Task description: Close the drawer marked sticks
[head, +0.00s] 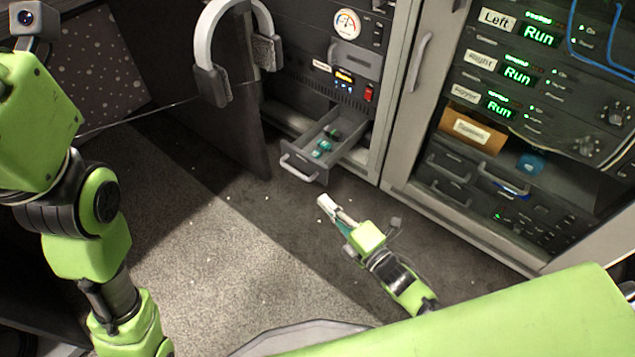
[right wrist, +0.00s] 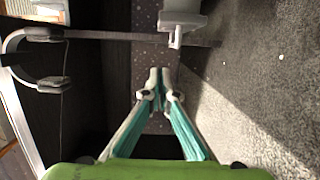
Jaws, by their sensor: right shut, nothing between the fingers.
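One grey drawer (head: 341,151) stands pulled out low in the left rack, with small teal and dark items inside. Its bar handle (head: 299,168) faces the floor space. I cannot read any "sticks" marking on it. My right gripper (head: 323,202) is shut and empty, in front of and below the drawer handle in the head view, apart from it.
Headphones (head: 213,83) hang on a dark panel left of the drawer; they also show in the right wrist view (right wrist: 38,82). A glass-doored rack (head: 400,125) with lit "Run" displays stands at the right. Carpet (head: 215,245) with small pale bits lies clear to the left.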

